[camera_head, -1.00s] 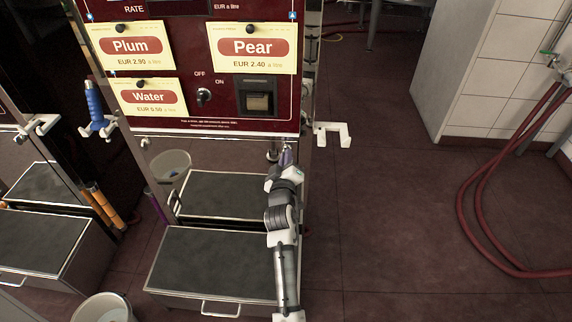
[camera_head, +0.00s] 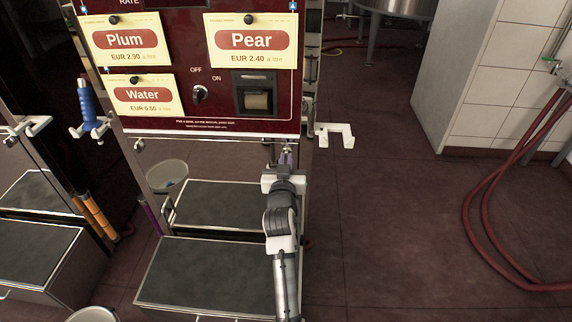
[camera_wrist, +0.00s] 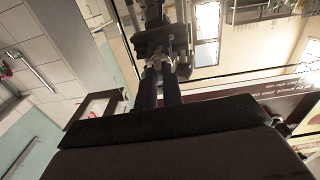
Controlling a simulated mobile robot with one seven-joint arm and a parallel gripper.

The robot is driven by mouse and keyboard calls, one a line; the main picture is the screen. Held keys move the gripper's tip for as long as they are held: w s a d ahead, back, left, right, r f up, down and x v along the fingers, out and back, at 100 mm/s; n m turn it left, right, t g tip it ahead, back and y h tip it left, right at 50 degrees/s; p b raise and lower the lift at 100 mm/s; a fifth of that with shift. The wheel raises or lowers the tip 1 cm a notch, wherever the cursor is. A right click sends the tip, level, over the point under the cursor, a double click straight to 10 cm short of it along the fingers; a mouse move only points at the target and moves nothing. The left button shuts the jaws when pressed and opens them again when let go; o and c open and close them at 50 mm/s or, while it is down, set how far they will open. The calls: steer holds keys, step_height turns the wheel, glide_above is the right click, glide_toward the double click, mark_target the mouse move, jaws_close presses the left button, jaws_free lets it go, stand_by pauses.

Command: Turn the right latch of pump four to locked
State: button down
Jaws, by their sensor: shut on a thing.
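The pump cabinet has a dark red panel (camera_head: 222,108) with Plum, Pear and Water cards; no pump number is readable. My gripper (camera_head: 286,157) is below the panel's right end, at the cabinet's right front edge. In the wrist view its two dark fingers (camera_wrist: 162,76) point away and are shut on a small metal piece, the right latch (camera_wrist: 160,60). The latch is mostly hidden by the fingers, and I cannot tell its exact angle. A similar small latch (camera_head: 138,146) shows under the panel's left end.
A white bracket (camera_head: 335,134) sticks out right of the cabinet, close to my gripper. A dark step (camera_head: 215,275) stands below, with a bucket (camera_head: 166,175) at its left. A blue-handled nozzle (camera_head: 88,105) hangs at left. The floor at right is open up to a red hose (camera_head: 470,215).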

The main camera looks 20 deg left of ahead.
steer(key=shift+r+m, duration=0.1)
steer(key=shift+m, duration=0.2)
steer(key=c, duration=1.5)
jaws_free()
steer(key=shift+c, duration=0.2)
steer(key=b+v, duration=0.1)
steer(key=v, duration=1.2)
steer(key=shift+s, duration=0.35)
steer(key=shift+d, duration=0.1)
